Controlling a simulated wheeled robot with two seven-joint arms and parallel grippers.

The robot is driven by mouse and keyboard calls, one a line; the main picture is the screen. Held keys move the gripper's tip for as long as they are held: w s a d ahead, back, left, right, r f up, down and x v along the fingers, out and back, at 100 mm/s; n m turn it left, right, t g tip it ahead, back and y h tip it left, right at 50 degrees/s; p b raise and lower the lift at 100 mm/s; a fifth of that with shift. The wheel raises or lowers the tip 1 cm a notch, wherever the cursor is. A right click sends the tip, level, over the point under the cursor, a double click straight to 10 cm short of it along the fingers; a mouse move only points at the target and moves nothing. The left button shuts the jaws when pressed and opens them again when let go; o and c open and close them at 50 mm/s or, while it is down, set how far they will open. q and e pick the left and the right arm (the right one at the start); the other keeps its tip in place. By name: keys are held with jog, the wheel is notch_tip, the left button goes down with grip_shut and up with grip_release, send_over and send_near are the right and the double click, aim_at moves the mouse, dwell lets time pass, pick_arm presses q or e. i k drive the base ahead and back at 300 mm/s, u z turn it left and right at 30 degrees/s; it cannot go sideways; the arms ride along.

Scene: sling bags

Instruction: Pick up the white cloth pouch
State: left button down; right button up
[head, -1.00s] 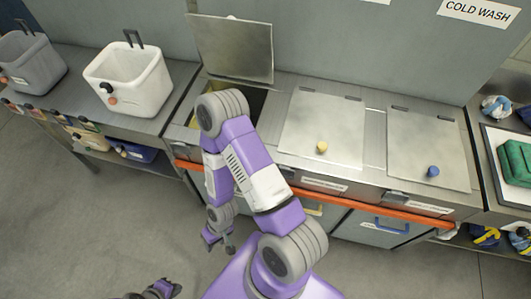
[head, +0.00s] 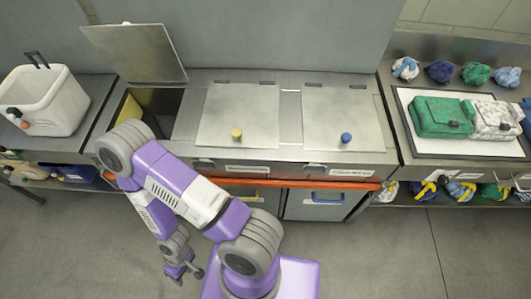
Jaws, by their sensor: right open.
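A white cloth pouch with dark markings (head: 494,119) lies on the tray at the right of the head view, beside a green pouch (head: 440,117) on its left. My right gripper (head: 184,272) hangs low at the lower left, over the floor in front of the counter. It is open and empty, far from the pouch. My left gripper is not in view.
The pale tray (head: 420,143) rests on the right counter, with several bundled cloths behind it. The middle counter has an open lid (head: 135,52) and two closed lids (head: 238,115). A white basket (head: 45,102) stands at left. The floor in front is clear.

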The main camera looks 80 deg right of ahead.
aim_at(481, 131)
jog(key=k, duration=1.3)
jog(key=z, duration=5.65)
jog(key=i, duration=0.75)
